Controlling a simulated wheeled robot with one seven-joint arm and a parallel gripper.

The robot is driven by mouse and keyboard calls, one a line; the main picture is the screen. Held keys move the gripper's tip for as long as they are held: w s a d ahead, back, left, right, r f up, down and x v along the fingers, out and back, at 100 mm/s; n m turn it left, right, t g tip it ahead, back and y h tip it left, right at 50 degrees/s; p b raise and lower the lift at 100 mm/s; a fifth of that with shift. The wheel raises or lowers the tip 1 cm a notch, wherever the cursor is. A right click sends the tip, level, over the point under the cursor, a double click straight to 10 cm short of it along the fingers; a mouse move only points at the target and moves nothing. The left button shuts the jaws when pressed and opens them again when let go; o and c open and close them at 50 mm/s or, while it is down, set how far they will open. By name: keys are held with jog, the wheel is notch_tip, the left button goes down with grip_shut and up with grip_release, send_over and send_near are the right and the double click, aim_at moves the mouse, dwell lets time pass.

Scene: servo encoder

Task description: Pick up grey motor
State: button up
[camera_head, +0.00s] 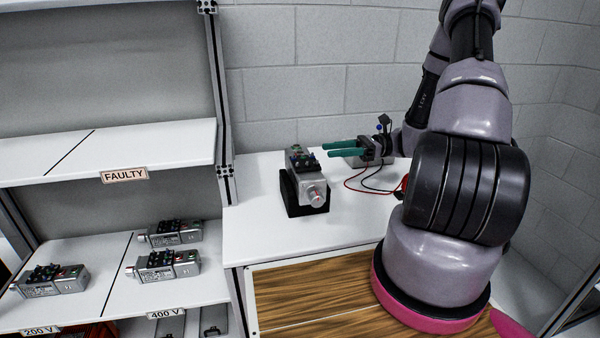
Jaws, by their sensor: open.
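A grey motor (311,182) with a dark top carrying small coloured parts sits tilted in a black holder (289,193) on the white tabletop. Its round silver end faces the front. My gripper (327,149) has two green fingers that point left, apart from each other, with nothing seen between them. The fingers are just right of the motor's back end and do not appear to touch it, though the depth between them is hard to judge. Part of my gripper's wrist is hidden behind my arm.
Shelves on the left hold similar grey motors (168,265) above labels "200 V" and "400 V". The "FAULTY" shelf (180,143) is empty. Red and black wires (362,189) lie on the white table right of the holder. A wall stands behind; a wooden surface (310,295) is in front.

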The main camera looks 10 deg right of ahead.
aim_at(303, 154)
jog(key=a, duration=0.9)
jog(key=shift+f, duration=0.3)
grip_shut()
jog(key=shift+w, duration=0.1)
dwell(1.0)
